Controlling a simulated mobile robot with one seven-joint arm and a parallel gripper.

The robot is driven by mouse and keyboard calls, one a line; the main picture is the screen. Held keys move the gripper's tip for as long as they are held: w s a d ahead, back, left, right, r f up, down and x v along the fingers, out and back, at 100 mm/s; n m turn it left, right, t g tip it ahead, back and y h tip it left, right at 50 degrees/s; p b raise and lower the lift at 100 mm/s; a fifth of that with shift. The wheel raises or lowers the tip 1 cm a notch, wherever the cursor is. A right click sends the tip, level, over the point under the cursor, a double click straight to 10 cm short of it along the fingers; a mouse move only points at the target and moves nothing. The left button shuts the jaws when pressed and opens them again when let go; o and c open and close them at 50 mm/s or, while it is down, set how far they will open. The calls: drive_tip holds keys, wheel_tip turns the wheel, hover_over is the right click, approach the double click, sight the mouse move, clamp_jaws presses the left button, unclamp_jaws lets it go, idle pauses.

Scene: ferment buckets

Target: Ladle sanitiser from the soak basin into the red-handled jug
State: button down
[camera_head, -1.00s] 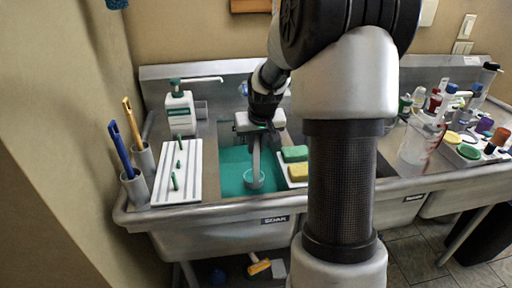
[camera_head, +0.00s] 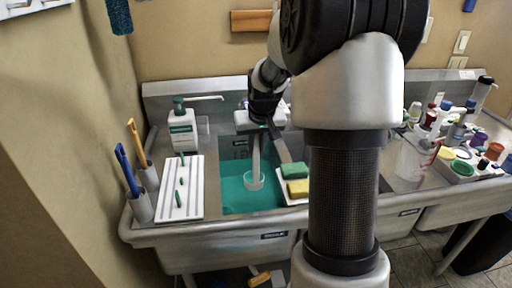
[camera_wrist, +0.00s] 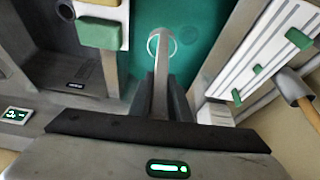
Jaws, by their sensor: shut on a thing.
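My gripper (camera_wrist: 161,92) is shut on the handle of a ladle (camera_head: 255,153), above the soak basin (camera_head: 190,235). The ladle hangs nearly upright with its clear cup (camera_head: 254,181) low, over or at the teal sanitiser (camera_head: 234,196). I cannot tell whether the cup touches the liquid or how full it is. The cup also shows in the wrist view (camera_wrist: 160,43) against the teal. The clear jug (camera_head: 411,160) with a red handle stands on the counter at the right, beyond my arm and well apart from the ladle.
A white rack (camera_head: 196,192) with green pegs lies left of the basin. Green (camera_head: 294,170) and yellow (camera_head: 298,188) sponges sit at its right. A soap bottle (camera_head: 182,131) stands behind. Brushes stand in cups (camera_head: 141,208) at the left. A tray of bottles (camera_head: 462,168) is beside the jug.

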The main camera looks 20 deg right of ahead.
drive_tip(key=shift+r+p, duration=3.65)
drive_tip(key=shift+r, duration=1.95)
drive_tip(key=shift+a, duration=0.1)
